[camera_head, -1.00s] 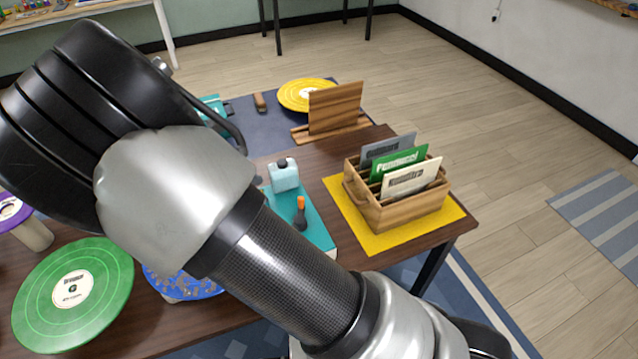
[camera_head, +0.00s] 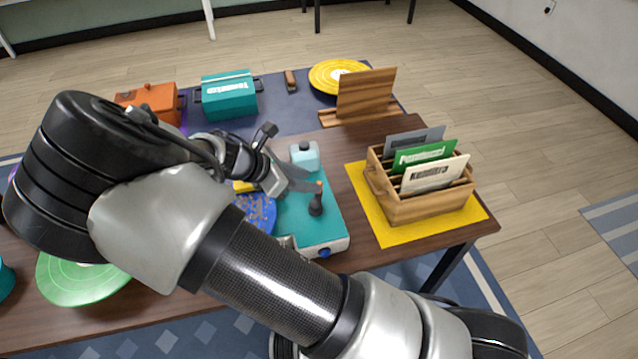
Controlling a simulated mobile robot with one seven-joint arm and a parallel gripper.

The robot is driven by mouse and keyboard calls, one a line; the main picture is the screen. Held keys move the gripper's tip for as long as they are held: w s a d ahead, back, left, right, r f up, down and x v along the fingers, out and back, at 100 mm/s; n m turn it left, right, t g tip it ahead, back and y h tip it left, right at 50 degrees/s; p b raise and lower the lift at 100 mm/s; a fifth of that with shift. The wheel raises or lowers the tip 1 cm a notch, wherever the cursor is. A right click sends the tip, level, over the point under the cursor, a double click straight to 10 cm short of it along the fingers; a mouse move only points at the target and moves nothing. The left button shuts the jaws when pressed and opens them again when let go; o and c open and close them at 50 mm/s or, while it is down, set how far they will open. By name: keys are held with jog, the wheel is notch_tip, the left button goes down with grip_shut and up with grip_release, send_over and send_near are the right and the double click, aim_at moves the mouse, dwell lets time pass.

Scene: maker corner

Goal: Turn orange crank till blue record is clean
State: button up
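The blue record (camera_head: 260,213) lies at the left end of the teal machine (camera_head: 318,232). Brown specks show on its visible part, and my arm hides the rest. The crank (camera_head: 316,205) stands upright on the machine, with a dark knob-like body and a small orange tip. My gripper (camera_head: 306,180) comes in from the left, just above the machine, with its grey fingers apart and their tips beside the top of the crank. I cannot tell whether they touch it.
A pale blue bottle (camera_head: 305,155) stands behind the crank. A wooden record crate (camera_head: 425,205) sits on a yellow mat (camera_head: 385,233) to the right. A green record (camera_head: 82,278) lies at the left. Behind are teal (camera_head: 228,100) and orange (camera_head: 150,103) boxes and a yellow record (camera_head: 335,72).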

aim_at(319, 182)
jog(key=x, duration=0.5)
jog(key=shift+w+d+f, duration=0.15)
jog(key=shift+d+f, duration=0.1)
jog(key=shift+f, duration=0.05)
grip_shut()
